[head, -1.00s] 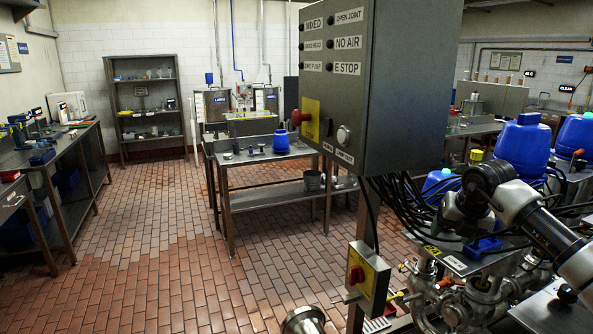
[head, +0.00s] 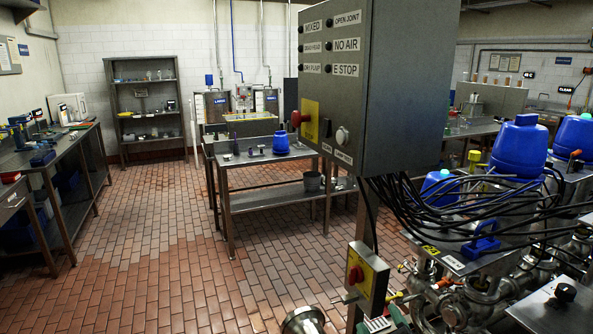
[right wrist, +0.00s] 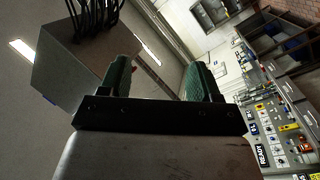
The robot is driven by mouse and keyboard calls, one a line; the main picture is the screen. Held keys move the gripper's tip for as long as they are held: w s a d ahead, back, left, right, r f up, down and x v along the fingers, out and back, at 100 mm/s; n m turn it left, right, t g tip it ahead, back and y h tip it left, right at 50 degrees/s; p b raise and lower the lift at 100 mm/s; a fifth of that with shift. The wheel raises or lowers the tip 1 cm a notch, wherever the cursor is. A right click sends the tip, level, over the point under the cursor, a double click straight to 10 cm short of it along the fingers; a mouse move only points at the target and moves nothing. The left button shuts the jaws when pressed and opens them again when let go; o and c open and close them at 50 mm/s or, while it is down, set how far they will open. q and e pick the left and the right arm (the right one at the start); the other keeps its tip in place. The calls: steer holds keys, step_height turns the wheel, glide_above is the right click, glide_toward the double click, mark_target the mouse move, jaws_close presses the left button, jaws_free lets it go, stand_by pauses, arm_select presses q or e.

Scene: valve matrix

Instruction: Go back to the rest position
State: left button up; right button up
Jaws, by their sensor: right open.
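My right gripper (right wrist: 160,76) shows in the right wrist view with its two green fingers apart. Nothing is held between them. It is clear of the surfaces around it, and the view past the fingers is tilted. My left gripper is in neither view.
The grey control box (head: 375,85) stands in front, with black cables (head: 420,215) hanging below it. To its right are blue-topped vessels (head: 518,150) and metal piping (head: 465,300). A steel table (head: 270,190) stands behind. The tiled floor (head: 150,230) at left is clear.

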steer(key=s+d+f+m+g+h, duration=0.2)
steer(key=s+f+m+g, duration=0.15)
steer(key=s+f, duration=0.25)
steer(key=s+d+f+m+g+h, duration=0.1)
steer(key=s+d+f+m+g, duration=0.2)
steer(key=s+f+g, duration=0.25)
steer(key=s+f+g+y, duration=0.1)
steer(key=s+f+g, duration=0.15)
steer(key=s, duration=0.55)
steer(key=s+f+g, duration=0.2)
steer(key=s+g, duration=0.2)
steer(key=s, duration=0.4)
step_height(320, 180, down, 27)
steer(key=g+b, duration=0.1)
steer(key=s+d+f+g+b, duration=0.1)
steer(key=s+d+f, duration=0.2)
steer(key=s+f, duration=1.4)
steer(key=shift+f, duration=0.35)
